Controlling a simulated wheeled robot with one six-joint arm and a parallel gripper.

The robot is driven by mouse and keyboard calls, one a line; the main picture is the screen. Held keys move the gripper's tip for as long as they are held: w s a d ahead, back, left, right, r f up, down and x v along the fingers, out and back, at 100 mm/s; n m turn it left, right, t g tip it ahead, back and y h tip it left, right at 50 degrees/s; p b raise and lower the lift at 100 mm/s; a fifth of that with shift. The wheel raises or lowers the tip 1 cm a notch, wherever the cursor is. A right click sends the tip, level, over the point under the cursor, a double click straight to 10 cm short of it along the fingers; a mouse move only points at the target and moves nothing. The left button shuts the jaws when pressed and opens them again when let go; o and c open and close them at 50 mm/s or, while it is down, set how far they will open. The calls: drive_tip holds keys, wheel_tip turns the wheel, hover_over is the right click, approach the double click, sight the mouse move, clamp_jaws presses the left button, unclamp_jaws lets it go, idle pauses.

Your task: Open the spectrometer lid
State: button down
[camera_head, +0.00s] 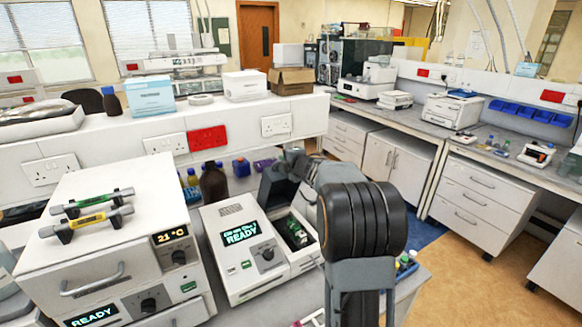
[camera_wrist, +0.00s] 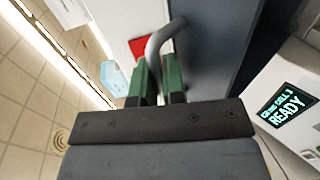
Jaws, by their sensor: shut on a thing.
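The spectrometer (camera_head: 236,252) is a white box with a lit READY display, on the bench left of my arm. It also shows at the right in the wrist view (camera_wrist: 292,105). Its dark grey lid (camera_head: 274,187) stands raised at the back of the right-hand compartment, and the compartment shows open with green parts inside (camera_head: 297,232). In the wrist view the lid (camera_wrist: 215,50) is a dark panel beside my fingers. My gripper (camera_wrist: 160,78) has green fingers shut on the curved grey lid handle (camera_wrist: 160,38). In the head view my arm hides the fingers.
A white oven-like unit (camera_head: 105,240) with two level-like tools on top stands left of the spectrometer. A brown bottle (camera_head: 214,185) stands behind it. A white shelf (camera_head: 240,112) with sockets and boxes runs above. Open floor (camera_head: 480,270) lies to the right.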

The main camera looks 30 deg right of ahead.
drive_tip(key=w+g, duration=0.2)
drive_tip(key=w, duration=1.2)
drive_tip(key=shift+a+r+g+p, duration=0.2)
drive_tip(key=shift+r+g+p, duration=0.2)
drive_tip(key=shift+r+p, duration=0.05)
drive_tip(key=c, duration=1.2)
unclamp_jaws()
drive_tip(key=b+v, duration=0.3)
drive_tip(key=v, duration=1.1)
drive_tip(key=shift+b, duration=0.4)
drive_tip(key=shift+w, duration=0.1)
